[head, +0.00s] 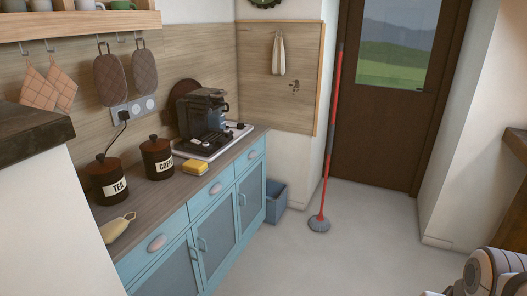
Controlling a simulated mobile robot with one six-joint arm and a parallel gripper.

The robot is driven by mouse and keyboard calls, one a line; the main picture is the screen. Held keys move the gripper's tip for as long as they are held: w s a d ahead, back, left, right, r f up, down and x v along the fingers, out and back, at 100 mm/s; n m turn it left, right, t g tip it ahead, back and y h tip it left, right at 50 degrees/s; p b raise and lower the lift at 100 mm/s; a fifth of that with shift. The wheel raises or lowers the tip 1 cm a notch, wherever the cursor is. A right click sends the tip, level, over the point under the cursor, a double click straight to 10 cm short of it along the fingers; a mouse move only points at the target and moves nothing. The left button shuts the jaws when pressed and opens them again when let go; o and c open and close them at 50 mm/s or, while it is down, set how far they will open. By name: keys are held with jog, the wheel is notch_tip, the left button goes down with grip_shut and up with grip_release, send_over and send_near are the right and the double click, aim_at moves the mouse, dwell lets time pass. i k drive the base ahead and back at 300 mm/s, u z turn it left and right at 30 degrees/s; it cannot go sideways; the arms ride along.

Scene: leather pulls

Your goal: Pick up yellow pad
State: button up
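The yellow pad (195,167) lies flat on the wooden countertop (150,203), near its front edge. It sits in front of the coffee machine and to the right of the dark COFFEE canister. Nothing covers it. Part of my arm shows in the bottom right corner, far from the pad. My gripper's fingers are not in view.
A TEA canister (107,180) and a COFFEE canister (158,158) stand left of the pad. A coffee machine (203,115) sits on a tray behind it. A pale yellow item (117,228) lies at the front left.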

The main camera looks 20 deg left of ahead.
aim_at(198, 168)
jog(key=u, duration=0.45)
jog(key=i, duration=1.55)
jog(key=u, duration=1.55)
jog(key=i, duration=1.3)
jog(key=u, duration=0.55)
